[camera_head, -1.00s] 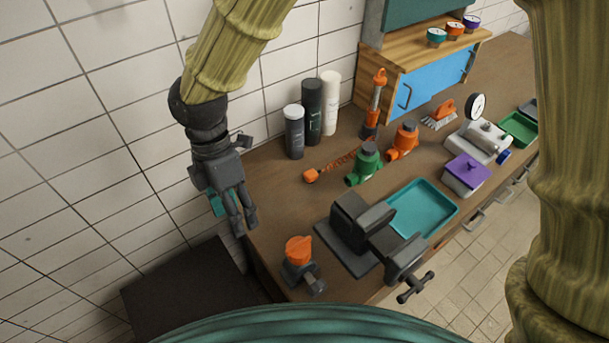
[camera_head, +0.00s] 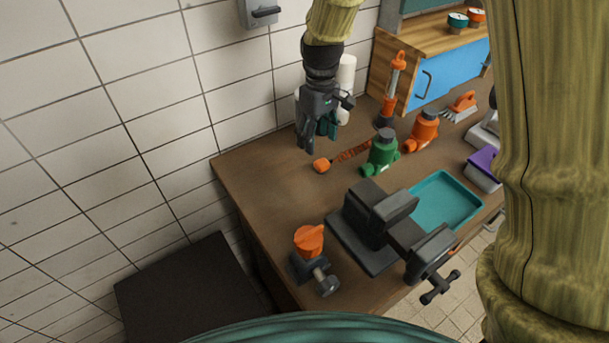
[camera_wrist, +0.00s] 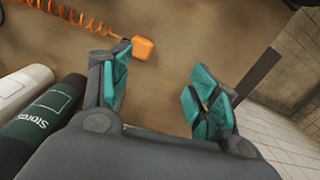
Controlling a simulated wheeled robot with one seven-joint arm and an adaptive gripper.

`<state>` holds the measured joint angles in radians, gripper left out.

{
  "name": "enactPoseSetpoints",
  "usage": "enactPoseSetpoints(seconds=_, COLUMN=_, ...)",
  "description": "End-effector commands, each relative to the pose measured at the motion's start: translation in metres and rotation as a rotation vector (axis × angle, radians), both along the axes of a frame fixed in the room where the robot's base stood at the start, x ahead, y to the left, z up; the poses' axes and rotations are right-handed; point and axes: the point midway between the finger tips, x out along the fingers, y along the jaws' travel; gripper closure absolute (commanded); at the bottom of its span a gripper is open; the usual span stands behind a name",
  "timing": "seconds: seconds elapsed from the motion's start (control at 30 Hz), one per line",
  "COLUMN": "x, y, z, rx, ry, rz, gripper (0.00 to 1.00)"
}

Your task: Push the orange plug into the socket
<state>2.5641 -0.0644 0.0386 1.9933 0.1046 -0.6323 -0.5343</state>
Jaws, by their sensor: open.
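The orange plug (camera_head: 321,165) lies on the brown bench at the end of a coiled orange cord (camera_head: 353,151). It also shows in the wrist view (camera_wrist: 145,50), close beside the left fingertip. My gripper (camera_head: 316,143) is open and empty, pointing down above the bench near the plug. In the wrist view its teal-padded fingers (camera_wrist: 160,78) stand wide apart, and the plug is not held. A grey wall box (camera_head: 260,12) is cut off at the top of the head view; I cannot tell whether it is the socket.
Bottles stand behind my gripper; a white one (camera_head: 346,80) shows. A green valve (camera_head: 382,152) and an orange valve (camera_head: 423,130) stand right of the plug. A dark vise (camera_head: 380,225), a teal tray (camera_head: 445,202) and an orange-topped valve (camera_head: 309,241) are nearer. The bench's left part is clear.

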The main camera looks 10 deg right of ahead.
Motion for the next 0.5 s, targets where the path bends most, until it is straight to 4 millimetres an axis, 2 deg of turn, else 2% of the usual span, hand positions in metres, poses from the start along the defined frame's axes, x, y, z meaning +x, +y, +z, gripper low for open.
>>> enactPoseSetpoints(seconds=0.1, x=0.015, y=-0.021, z=-0.009, rx=-0.019, ry=-0.038, rz=-0.104, gripper=0.39)
enactPoseSetpoints(seconds=0.2, x=0.021, y=-0.031, z=-0.010, rx=-0.028, ry=-0.055, rz=-0.152, gripper=0.39)
enactPoseSetpoints(seconds=0.5, x=0.024, y=-0.033, z=-0.009, rx=-0.031, ry=-0.062, rz=-0.170, gripper=0.39)
